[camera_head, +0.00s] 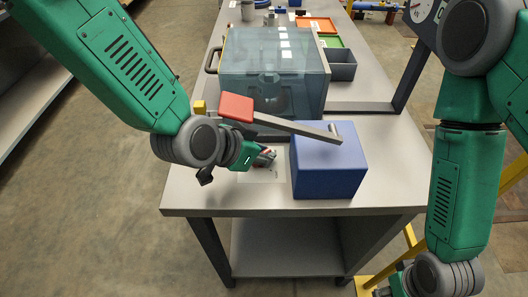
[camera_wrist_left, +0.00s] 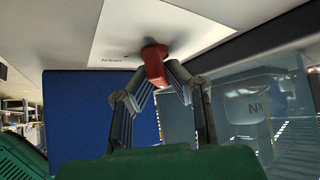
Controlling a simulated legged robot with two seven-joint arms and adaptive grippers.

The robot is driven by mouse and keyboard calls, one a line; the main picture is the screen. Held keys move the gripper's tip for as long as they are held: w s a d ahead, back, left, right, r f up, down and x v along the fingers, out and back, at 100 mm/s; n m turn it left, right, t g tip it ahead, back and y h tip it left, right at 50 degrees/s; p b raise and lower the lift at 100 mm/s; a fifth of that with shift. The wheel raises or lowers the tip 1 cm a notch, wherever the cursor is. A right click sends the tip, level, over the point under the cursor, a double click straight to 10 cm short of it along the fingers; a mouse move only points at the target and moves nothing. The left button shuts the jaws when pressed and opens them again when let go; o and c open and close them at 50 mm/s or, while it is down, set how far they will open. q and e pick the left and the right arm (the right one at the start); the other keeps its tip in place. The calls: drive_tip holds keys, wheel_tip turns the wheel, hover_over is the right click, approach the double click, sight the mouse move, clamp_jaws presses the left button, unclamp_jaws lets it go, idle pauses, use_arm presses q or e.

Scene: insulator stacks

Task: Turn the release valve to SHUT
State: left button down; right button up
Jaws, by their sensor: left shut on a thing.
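The release valve's red handle (camera_wrist_left: 154,65) stands on a white label plate (camera_wrist_left: 115,35) in the left wrist view. My left gripper (camera_wrist_left: 160,75) is shut on the handle, one finger on each side. The word OPEN shows upside down on the plate beside it; no SHUT mark is readable. In the head view my left gripper (camera_head: 265,157) reaches the tabletop left of the blue box, and only a little of the red handle shows. My right gripper (camera_head: 388,289) is at the bottom edge, mostly cut off, away from the valve.
A blue box (camera_head: 328,172) stands close right of the valve. A grey lever with a red end (camera_head: 237,107) extends above and behind my left gripper. A clear-walled case (camera_head: 275,65) stands behind it. A grey bin (camera_head: 341,65) and trays (camera_head: 318,25) are farther back.

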use_arm(q)
drive_tip(key=shift+s+n+p, duration=0.15)
drive_tip(key=shift+n+p, duration=0.15)
drive_tip(key=shift+p, duration=0.3)
drive_tip(key=shift+a, duration=0.1)
drive_tip(key=c, duration=1.6)
unclamp_jaws()
drive_tip(key=shift+a, duration=0.1)
drive_tip(key=shift+s+a, duration=0.1)
drive_tip(key=shift+a, duration=0.05)
